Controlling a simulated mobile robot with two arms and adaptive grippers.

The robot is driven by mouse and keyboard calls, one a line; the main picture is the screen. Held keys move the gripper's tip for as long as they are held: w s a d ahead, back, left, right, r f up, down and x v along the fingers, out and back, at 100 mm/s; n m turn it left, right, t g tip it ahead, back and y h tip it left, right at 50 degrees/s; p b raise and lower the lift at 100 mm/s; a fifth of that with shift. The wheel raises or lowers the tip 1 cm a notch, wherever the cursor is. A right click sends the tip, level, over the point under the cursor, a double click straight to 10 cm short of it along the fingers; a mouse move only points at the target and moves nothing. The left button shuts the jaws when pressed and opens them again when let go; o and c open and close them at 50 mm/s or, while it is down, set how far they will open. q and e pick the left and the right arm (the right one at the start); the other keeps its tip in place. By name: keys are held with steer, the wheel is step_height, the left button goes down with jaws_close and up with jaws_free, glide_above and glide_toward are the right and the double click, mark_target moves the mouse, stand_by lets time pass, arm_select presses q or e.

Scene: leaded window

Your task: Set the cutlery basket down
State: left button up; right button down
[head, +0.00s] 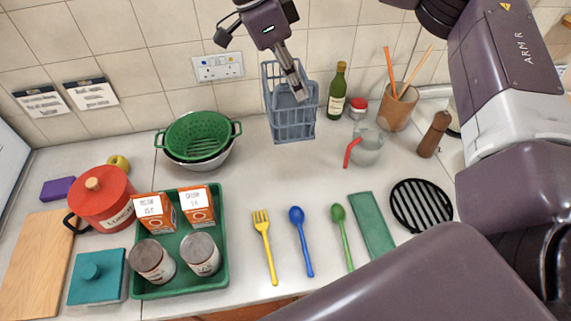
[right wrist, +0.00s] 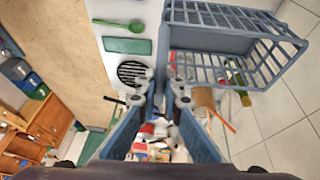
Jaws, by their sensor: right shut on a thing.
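The blue-grey cutlery basket (head: 292,122) has slatted sides and hangs upright near the tiled wall in the head view. It looks empty there. My right gripper (head: 298,90) comes down from above and is shut on its rim. I cannot tell whether the basket's bottom touches the counter. In the right wrist view the basket (right wrist: 235,42) fills the upper right, and the fingertips (right wrist: 166,75) close on its near edge. My left gripper is not in view.
On the counter (head: 285,180), a yellow fork (head: 264,246), blue spoon (head: 301,240) and green spoon (head: 342,235) lie in front. A green colander (head: 198,136) stands left of the basket. A bottle (head: 338,93) and measuring jug (head: 366,147) stand right. Counter below the basket is clear.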

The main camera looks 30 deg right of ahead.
mark_target(294, 137)
steer(key=shift+f, duration=0.55)
steer(key=f, duration=1.3)
steer(key=shift+w+f+p, duration=0.3)
steer(key=shift+f, duration=0.1)
step_height(294, 137, down, 5)
steer(key=shift+f+p, duration=0.1)
steer(key=shift+p, duration=0.5)
steer(key=c, duration=2.1)
jaws_free()
